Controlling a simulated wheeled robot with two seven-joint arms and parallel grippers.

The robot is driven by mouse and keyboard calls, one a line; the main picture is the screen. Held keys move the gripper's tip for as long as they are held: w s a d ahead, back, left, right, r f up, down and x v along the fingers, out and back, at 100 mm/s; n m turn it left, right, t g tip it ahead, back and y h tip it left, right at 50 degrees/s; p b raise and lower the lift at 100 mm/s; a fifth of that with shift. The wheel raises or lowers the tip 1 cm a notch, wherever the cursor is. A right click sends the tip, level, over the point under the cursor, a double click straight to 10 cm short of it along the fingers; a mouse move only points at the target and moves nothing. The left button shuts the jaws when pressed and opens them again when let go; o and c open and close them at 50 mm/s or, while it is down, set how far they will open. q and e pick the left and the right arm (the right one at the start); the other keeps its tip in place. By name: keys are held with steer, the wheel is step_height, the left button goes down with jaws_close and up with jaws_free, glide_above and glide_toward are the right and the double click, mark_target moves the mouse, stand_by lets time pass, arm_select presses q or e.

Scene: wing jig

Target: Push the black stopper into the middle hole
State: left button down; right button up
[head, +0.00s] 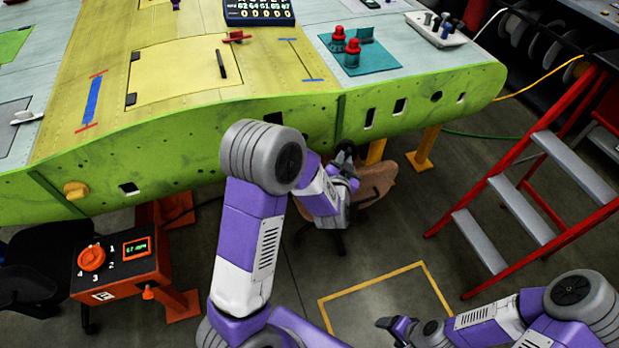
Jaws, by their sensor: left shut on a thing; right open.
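The green front edge of the wing (210,140) runs across the view and has several holes. One square hole (130,188) is at the left. Two slots (370,118) (400,106) and a round hole (437,96) are at the right. A dark opening shows behind my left arm near the middle, partly hidden. My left gripper (345,158) is shut at the wing's lower edge, left of and below the slots. It holds a small dark thing, likely the black stopper, mostly hidden by the fingers. My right gripper (385,323) is open and empty, low over the floor.
A tan-seated stool (377,182) stands just behind my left gripper. A red step ladder (520,200) is at the right. An orange control box (120,262) stands at lower left. A yellow floor outline (375,285) encloses clear floor.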

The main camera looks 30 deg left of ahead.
arm_select(q)
steer(key=w+a+f+n+g+y+b, duration=0.1)
steer(key=a+f+y+b, duration=0.3)
steer(key=a, duration=0.2)
steer(key=w+a+f+n+g+y+b, duration=0.1)
steer(key=a+f+g+y+b, duration=0.1)
steer(key=a+f+y+b, duration=0.2)
steer(key=a+y+b, duration=0.1)
steer(key=a, duration=0.1)
steer(key=shift+w+a+f+n, duration=0.2)
steer(key=shift+a+f+n, duration=0.1)
steer(key=shift+a, duration=0.05)
stand_by(1.3)
steer(key=shift+w, duration=0.1)
steer(key=shift+x, duration=1.9)
steer(key=c, duration=1.1)
jaws_free()
steer(key=shift+o, duration=0.2)
